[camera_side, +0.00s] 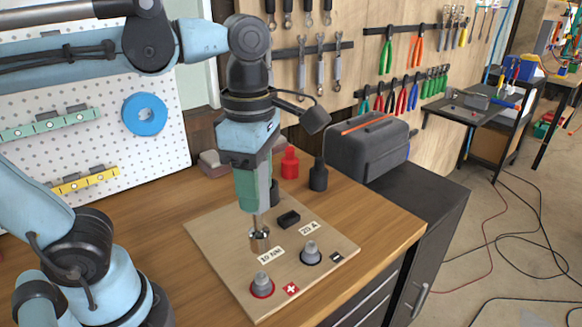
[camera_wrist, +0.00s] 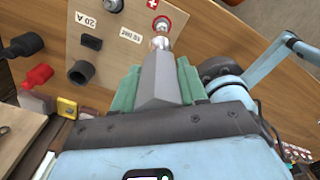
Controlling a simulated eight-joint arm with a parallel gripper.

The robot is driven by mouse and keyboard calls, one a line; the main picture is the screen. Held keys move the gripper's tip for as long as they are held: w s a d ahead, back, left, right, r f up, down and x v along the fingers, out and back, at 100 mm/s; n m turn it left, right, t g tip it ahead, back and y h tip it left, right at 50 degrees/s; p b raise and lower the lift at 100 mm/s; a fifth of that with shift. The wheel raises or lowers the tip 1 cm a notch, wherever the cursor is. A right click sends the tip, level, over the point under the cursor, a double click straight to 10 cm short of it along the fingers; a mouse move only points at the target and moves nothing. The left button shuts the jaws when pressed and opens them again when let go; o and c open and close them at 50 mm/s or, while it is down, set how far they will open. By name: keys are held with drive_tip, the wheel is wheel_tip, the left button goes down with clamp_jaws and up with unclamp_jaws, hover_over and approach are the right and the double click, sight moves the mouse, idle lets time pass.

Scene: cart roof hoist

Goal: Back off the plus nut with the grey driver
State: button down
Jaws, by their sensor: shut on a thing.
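My gripper (camera_side: 250,195) points straight down and is shut on the grey driver (camera_side: 260,238). In the wrist view the driver's grey body (camera_wrist: 160,78) sits between the green fingers. Its metal socket end hangs over the wooden board. The plus nut (camera_side: 262,282) is a grey knob in a red ring beside a red label with a white plus; it also shows in the wrist view (camera_wrist: 162,25). The socket is above and slightly behind this nut, apart from it in the side view. The minus nut (camera_side: 311,250), in a black ring, stands to the right.
The board (camera_side: 215,236) carries a small black block (camera_side: 288,219) and labels reading 10 Nm and 20 A. A red tool (camera_side: 289,164) and a black tool (camera_side: 318,176) stand behind it. A dark toolbox (camera_side: 366,147) sits at the back right.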

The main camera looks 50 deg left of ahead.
drive_tip(key=shift+s+d, duration=0.1)
drive_tip(key=shift+s, duration=0.1)
drive_tip(key=shift+f, duration=0.1)
drive_tip(key=shift+f, duration=2.3)
